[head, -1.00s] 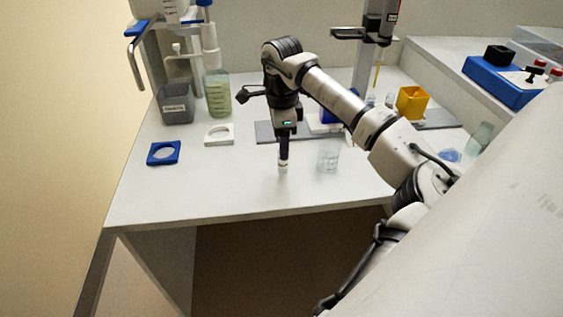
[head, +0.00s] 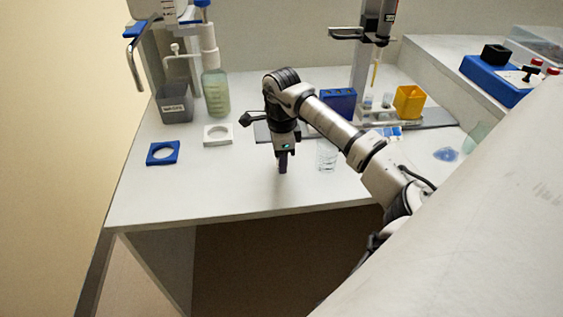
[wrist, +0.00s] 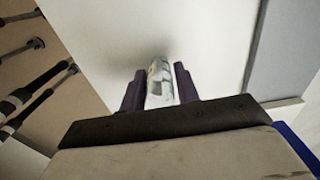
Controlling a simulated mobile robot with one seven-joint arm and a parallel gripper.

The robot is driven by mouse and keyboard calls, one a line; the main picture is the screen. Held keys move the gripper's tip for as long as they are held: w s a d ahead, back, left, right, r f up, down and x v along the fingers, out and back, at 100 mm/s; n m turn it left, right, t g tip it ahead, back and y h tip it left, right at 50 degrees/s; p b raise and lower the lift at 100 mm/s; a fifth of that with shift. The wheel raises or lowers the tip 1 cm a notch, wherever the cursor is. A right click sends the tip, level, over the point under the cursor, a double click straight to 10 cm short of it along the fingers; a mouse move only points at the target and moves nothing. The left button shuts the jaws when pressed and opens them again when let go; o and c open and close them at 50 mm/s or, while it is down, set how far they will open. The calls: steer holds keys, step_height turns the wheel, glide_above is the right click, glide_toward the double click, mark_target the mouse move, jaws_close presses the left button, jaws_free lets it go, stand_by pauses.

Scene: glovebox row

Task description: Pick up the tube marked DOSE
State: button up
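A pale, partly see-through tube (wrist: 159,82) stands between the two dark purple fingers of my gripper (wrist: 160,88) in the wrist view. Both fingers are very close to its sides. I cannot tell whether they press on it. No marking on the tube is readable. In the head view my gripper (head: 283,167) points straight down, low over the front middle of the white table (head: 215,185), and its fingers hide the tube.
A clear glass beaker (head: 327,157) stands just right of my gripper. A blue holder with a round hole (head: 151,159) and a white one (head: 207,141) lie left. A yellow container (head: 409,101) and blue rack (head: 339,101) stand behind right. The table's front left is clear.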

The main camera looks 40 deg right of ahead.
steer(key=c, duration=0.6)
steer(key=shift+o, duration=0.2)
steer(key=shift+r, duration=0.15)
